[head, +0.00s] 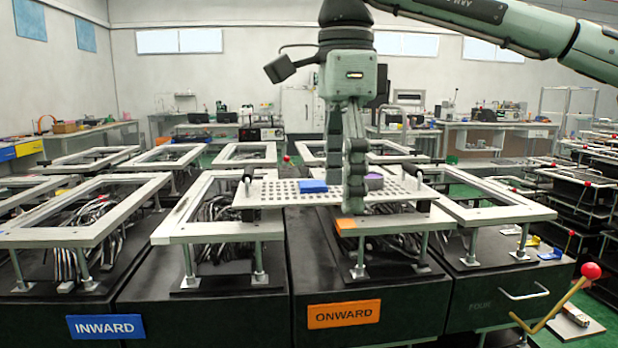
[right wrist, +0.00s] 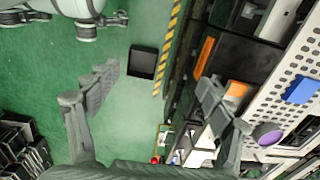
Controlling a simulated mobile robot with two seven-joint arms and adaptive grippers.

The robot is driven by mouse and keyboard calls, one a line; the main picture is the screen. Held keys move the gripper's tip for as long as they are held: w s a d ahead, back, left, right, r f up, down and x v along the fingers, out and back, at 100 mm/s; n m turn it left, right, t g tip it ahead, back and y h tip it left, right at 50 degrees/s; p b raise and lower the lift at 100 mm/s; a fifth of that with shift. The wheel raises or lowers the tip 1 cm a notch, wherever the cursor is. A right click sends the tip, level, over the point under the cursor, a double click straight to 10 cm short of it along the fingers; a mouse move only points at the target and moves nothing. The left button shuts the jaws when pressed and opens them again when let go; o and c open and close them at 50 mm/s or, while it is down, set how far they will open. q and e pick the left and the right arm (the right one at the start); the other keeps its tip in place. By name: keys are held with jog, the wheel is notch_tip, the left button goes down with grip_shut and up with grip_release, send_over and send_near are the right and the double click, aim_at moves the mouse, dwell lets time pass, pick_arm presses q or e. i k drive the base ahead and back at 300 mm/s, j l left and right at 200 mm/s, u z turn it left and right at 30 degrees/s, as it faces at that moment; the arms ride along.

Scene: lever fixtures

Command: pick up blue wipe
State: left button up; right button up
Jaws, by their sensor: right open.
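The blue wipe (head: 313,186) lies folded flat on a white perforated tray (head: 262,200) in the head view. It also shows near the right edge of the right wrist view (right wrist: 299,90). My right gripper (head: 345,178) hangs down in the head view, in front of the tray and a little right of the wipe. In the right wrist view its fingers (right wrist: 160,85) are spread apart with nothing between them, and the wipe is well to their right. My left gripper is in neither view.
A purple round object (head: 374,181) sits on the tray right of the wipe, close to my right gripper. White frames on posts stand over black cabinets. A red-knobbed lever (head: 590,271) juts out at lower right. Green floor (right wrist: 130,120) is beneath the gripper.

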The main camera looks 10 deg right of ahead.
aim_at(306, 187)
jog(key=i, duration=1.1)
